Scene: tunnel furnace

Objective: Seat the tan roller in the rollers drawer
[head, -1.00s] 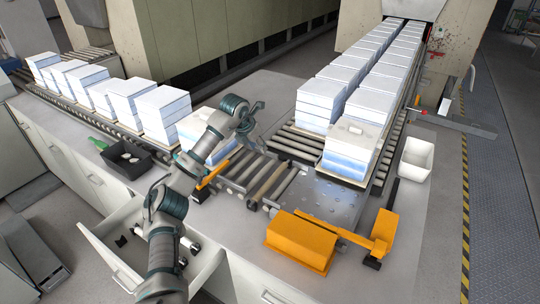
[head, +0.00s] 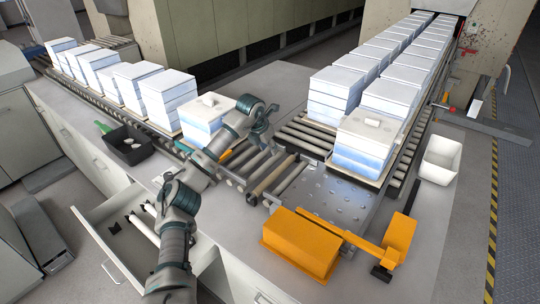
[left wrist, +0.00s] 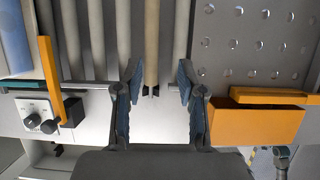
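The tan roller (head: 272,177) lies among grey rollers in the short conveyor section in the head view. In the left wrist view the tan roller (left wrist: 151,40) runs up the picture, its near end between my finger tips but apart from them. My left gripper (head: 264,130) is above the conveyor; its two fingers (left wrist: 157,90) are spread and empty. The rollers drawer (head: 92,222) is pulled open at the lower left, with pale rollers and dark holders inside. My forearm hides part of the drawer. My right gripper is not in view.
An orange guard box (head: 300,243) and a perforated metal plate (head: 335,195) are right of the rollers. White block stacks (head: 370,140) stand on the conveyors. A black tray (head: 128,146) and a white bin (head: 440,160) sit on the counter. An orange bar (left wrist: 50,75) stands left of the gripper.

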